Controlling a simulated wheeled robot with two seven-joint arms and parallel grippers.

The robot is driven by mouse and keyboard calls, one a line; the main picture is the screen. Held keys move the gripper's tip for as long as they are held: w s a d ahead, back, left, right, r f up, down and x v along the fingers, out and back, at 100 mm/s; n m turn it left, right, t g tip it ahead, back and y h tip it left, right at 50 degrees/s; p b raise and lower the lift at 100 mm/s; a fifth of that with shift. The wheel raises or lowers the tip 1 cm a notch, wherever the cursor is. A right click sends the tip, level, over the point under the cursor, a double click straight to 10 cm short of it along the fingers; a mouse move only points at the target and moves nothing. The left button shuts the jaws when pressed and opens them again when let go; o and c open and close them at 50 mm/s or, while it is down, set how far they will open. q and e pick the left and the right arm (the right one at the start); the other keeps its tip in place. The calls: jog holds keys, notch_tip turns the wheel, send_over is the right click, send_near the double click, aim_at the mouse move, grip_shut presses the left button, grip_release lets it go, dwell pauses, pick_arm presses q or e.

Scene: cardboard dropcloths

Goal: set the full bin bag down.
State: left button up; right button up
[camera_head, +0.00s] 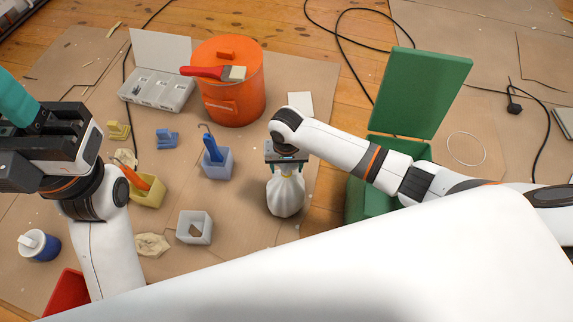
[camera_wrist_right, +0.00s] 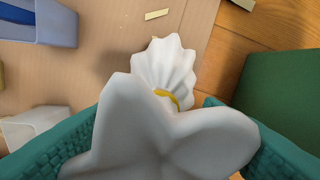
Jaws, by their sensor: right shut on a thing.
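The white full bin bag (camera_head: 285,193) hangs upright below my right gripper (camera_head: 286,165) in the head view, over the cardboard and left of the green bin. My right gripper is shut on its gathered top. In the right wrist view the bag (camera_wrist_right: 163,70) shows a yellow tie round its neck, with teal fingers on both sides of the white top. I cannot tell whether its bottom touches the cardboard. My left gripper (camera_head: 30,125) is at the far left edge, partly cut off, and its opening is unclear.
The green bin (camera_head: 358,200) with its raised lid (camera_head: 420,90) stands right of the bag. An orange bucket (camera_head: 235,90) with a brush (camera_head: 215,72) is behind. A blue container (camera_head: 217,165) and a white container (camera_head: 194,228) stand to the left. Black cables (camera_head: 345,45) cross the floor.

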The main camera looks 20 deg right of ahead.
jog(key=shift+f, duration=0.1)
jog(key=o, duration=1.6)
jog(key=shift+o, duration=0.2)
